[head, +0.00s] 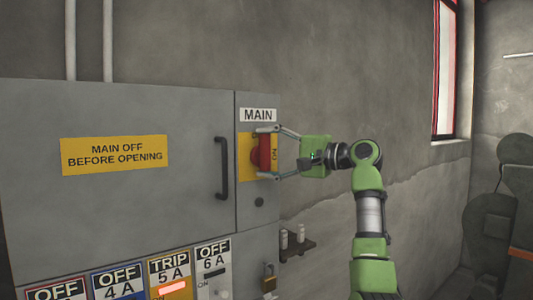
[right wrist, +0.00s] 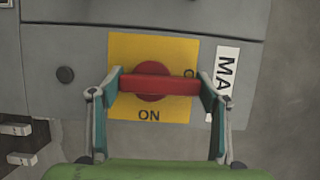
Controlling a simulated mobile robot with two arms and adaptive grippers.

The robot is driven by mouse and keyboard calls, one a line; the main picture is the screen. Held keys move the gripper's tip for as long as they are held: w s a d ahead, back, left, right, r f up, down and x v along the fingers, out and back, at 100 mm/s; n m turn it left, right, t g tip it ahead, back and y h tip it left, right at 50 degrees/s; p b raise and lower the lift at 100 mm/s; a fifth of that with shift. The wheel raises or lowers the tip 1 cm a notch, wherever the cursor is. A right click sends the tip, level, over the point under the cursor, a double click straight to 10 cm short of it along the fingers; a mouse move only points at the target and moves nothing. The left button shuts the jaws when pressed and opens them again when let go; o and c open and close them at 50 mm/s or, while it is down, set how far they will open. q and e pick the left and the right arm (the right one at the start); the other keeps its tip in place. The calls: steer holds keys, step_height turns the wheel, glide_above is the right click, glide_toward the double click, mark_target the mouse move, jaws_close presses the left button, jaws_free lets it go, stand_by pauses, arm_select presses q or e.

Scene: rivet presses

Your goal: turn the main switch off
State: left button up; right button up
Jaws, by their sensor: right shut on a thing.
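The main switch (head: 264,152) has a red handle on a yellow plate (head: 244,146), below a MAIN label (head: 258,115) on the grey cabinet. Its handle stands upright in the head view, and the word ON shows on the plate to its right. In the right wrist view the red handle (right wrist: 150,84) lies across the picture above the word ON. My right gripper (head: 268,154) is shut on the handle, one finger at each end; it also shows in the right wrist view (right wrist: 162,82). My left gripper is not in view.
The cabinet door (head: 110,195) has a black handle (head: 222,168) and a yellow warning sign (head: 114,151). Breaker labels (head: 168,265) and a padlock (head: 268,283) are below.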

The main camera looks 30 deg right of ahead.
steer(key=o, duration=1.1)
steer(key=v, duration=1.2)
steer(key=shift+w, duration=0.1)
